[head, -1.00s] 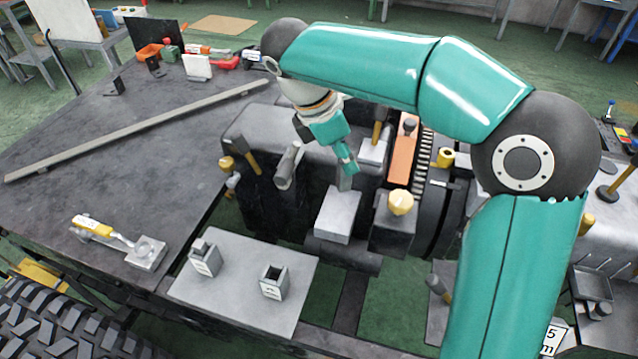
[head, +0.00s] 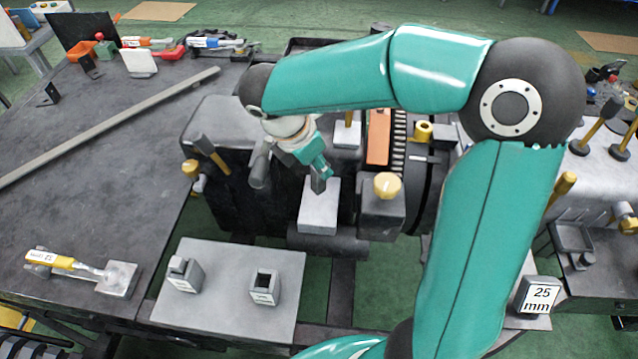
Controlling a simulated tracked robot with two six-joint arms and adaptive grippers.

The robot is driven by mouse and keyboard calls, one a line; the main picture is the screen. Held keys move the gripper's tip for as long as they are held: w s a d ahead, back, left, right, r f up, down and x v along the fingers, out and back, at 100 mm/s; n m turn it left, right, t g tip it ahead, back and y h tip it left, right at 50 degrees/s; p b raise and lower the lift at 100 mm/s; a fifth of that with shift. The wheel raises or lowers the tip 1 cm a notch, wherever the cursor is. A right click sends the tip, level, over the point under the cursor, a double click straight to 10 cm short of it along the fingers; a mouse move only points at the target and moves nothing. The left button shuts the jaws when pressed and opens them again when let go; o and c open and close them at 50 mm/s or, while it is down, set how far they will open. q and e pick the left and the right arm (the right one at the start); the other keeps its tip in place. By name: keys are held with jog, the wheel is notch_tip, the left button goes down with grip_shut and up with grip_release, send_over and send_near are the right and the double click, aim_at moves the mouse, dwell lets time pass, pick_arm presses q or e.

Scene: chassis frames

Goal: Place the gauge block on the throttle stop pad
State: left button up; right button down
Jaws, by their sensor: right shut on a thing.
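My right gripper (head: 319,171) comes in from the right and reaches down over the engine. It is shut on a small grey gauge block (head: 319,186), mostly hidden by the fingers. The block is over the back part of a pale grey raised pad (head: 318,215), which looks like the throttle stop pad. I cannot tell whether the block touches it. Two small labelled holders stand on a pale plate (head: 225,312) in front: the left holder (head: 184,276) has a block in it, the right holder (head: 264,288) looks empty. My left gripper is not in view.
A yellow-handled tool (head: 70,265) lies on the dark bench at left, with a long bar (head: 110,125) behind it. A yellow-topped knob (head: 387,186) stands close right of the pad. A "25 mm" sign (head: 538,296) is at lower right.

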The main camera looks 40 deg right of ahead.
aim_at(318, 184)
jog(key=shift+f, duration=3.05)
jog(key=shift+f+b, duration=0.15)
jog(key=shift+b, duration=0.2)
jog(key=c, duration=1)
grip_release()
jog(key=p+v, duration=0.1)
jog(key=v, duration=1.1)
jog(key=shift+w, duration=0.1)
